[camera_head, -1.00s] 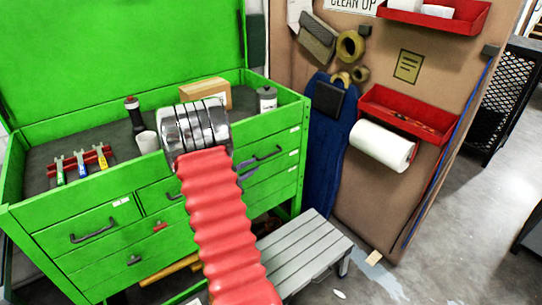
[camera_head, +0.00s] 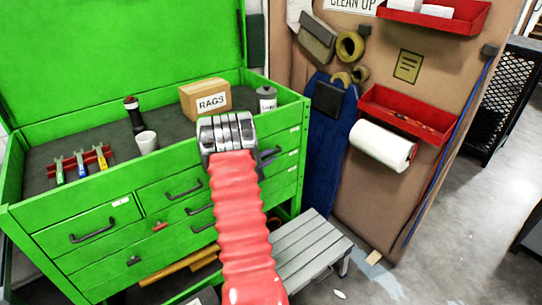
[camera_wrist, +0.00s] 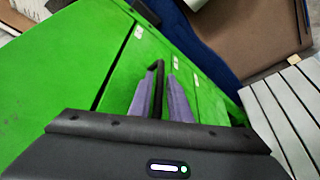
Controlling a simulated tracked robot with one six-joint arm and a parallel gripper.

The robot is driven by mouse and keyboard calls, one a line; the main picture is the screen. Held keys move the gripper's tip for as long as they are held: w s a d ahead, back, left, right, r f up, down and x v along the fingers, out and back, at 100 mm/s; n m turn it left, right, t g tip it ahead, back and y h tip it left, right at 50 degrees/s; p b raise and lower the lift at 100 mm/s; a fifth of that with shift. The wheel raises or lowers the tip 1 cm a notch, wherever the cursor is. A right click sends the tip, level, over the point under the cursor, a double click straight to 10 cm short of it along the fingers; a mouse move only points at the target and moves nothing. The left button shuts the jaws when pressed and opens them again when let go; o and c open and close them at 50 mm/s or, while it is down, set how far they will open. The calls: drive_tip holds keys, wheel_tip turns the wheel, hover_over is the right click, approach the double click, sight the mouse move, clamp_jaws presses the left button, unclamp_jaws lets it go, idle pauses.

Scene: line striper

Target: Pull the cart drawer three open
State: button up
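The green tool cart (camera_head: 100,202) has several drawers with dark bar handles. My gripper's housing (camera_head: 227,133) is in front of the right-hand upper drawers and hides its own fingers and part of a handle (camera_head: 268,155). In the wrist view, a black bar handle (camera_wrist: 158,88) on a green drawer front (camera_wrist: 122,78) lies between the two purple fingers of my gripper (camera_wrist: 161,84). The fingers are apart, one on each side of the bar. Firm contact does not show. The drawer fronts look closed. Their small white labels are too small to read.
On the cart top are a RAGS box (camera_head: 205,99), a white cup (camera_head: 147,141), a dark bottle (camera_head: 134,115), a spray can (camera_head: 267,99) and a red rack (camera_head: 82,161). A grey step stool (camera_head: 310,249) stands right of my arm, close to the cart.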

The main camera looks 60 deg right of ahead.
drive_tip(key=shift+s+d+f, duration=0.1)
drive_tip(key=shift+d, duration=0.4)
clamp_jaws()
drive_tip(key=shift+f, duration=0.1)
